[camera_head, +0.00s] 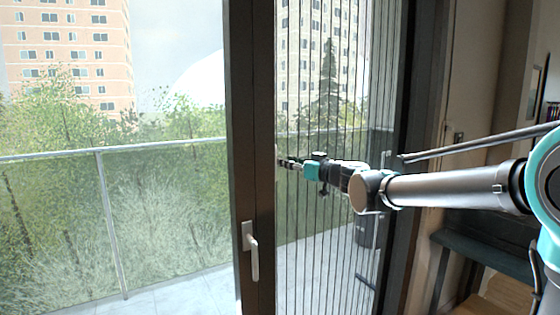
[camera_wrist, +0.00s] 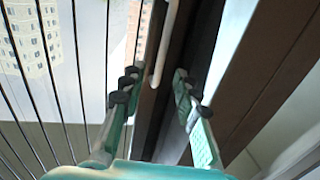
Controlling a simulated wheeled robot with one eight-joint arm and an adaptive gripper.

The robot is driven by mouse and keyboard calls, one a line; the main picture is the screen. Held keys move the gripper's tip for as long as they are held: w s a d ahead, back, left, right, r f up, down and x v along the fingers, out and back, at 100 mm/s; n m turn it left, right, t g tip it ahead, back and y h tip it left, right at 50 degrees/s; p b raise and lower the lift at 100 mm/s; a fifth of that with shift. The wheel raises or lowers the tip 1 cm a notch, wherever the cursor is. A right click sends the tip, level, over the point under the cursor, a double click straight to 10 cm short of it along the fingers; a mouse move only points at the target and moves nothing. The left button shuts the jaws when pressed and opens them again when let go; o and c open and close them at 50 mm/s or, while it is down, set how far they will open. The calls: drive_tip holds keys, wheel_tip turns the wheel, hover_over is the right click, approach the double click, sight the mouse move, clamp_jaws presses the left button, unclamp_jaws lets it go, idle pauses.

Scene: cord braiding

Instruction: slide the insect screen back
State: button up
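The insect screen (camera_head: 345,110) shows as thin dark vertical lines across the right-hand opening; the lines also show at the left of the wrist view (camera_wrist: 62,100). A slim pale handle (camera_wrist: 165,45) runs along a dark upright bar in the wrist view, and its end lies between my fingers. My gripper (camera_head: 283,162) reaches in from the right, its tip close to the dark frame at the screen's left side. In the wrist view my gripper (camera_wrist: 156,84) is open, one finger on each side of the handle. I cannot tell whether either finger touches it.
A dark door frame (camera_head: 250,120) stands left of the screen, with a pale lever handle (camera_head: 251,252) low on it. A balcony railing (camera_head: 100,200) lies beyond the glass. A dark bench (camera_head: 485,255) stands at the right, by the wall.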

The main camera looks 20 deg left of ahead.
drive_tip(key=shift+x, duration=2.25)
clamp_jaws()
